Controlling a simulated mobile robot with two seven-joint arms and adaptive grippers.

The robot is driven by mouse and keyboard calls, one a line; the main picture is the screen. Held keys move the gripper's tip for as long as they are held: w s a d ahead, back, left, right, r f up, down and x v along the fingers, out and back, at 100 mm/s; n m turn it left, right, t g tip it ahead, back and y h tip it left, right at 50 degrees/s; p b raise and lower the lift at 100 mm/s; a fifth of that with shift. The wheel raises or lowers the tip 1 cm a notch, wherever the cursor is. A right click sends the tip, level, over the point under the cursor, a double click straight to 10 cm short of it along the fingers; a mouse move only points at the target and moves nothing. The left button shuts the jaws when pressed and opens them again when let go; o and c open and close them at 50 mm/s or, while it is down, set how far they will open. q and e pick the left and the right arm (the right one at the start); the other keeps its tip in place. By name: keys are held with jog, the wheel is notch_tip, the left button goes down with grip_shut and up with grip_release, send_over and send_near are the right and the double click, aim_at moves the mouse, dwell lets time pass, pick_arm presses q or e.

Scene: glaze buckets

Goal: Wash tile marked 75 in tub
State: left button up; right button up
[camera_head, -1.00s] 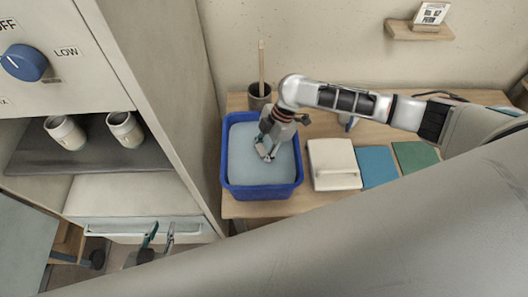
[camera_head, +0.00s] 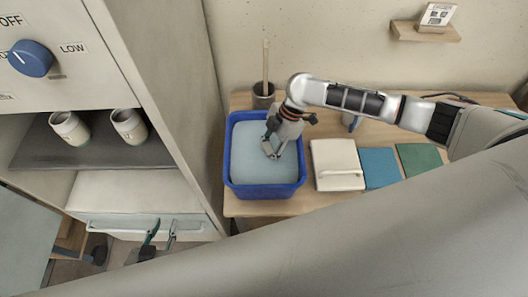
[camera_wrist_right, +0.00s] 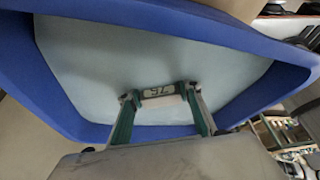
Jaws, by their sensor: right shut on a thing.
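The blue tub (camera_head: 234,183) stands on the wooden table and is filled with pale grey-blue water (camera_head: 262,171). My right gripper (camera_head: 271,151) reaches down into the tub, near its middle. In the right wrist view that gripper (camera_wrist_right: 160,100) is shut on a small pale tile (camera_wrist_right: 172,99) whose marking looks like 75 upside down. The tile is at or in the water; how deep is unclear. In the head view the tile is hard to make out between the fingers. My left gripper (camera_head: 162,230) is at the lower left, its fingers apart and empty, before the cabinet.
A dark pot (camera_head: 263,101) with an upright stick stands behind the tub. Right of the tub lie a white lidded box (camera_head: 337,160), a blue mat (camera_head: 379,167) and a green mat (camera_head: 415,157). Two cups (camera_head: 70,128) stand on the cabinet shelf (camera_head: 95,156) at left.

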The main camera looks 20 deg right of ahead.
jog(key=shift+r, duration=0.1)
jog(key=shift+r, duration=3.7)
notch_tip(320, 180, up, 6)
jog(key=shift+r, duration=0.15)
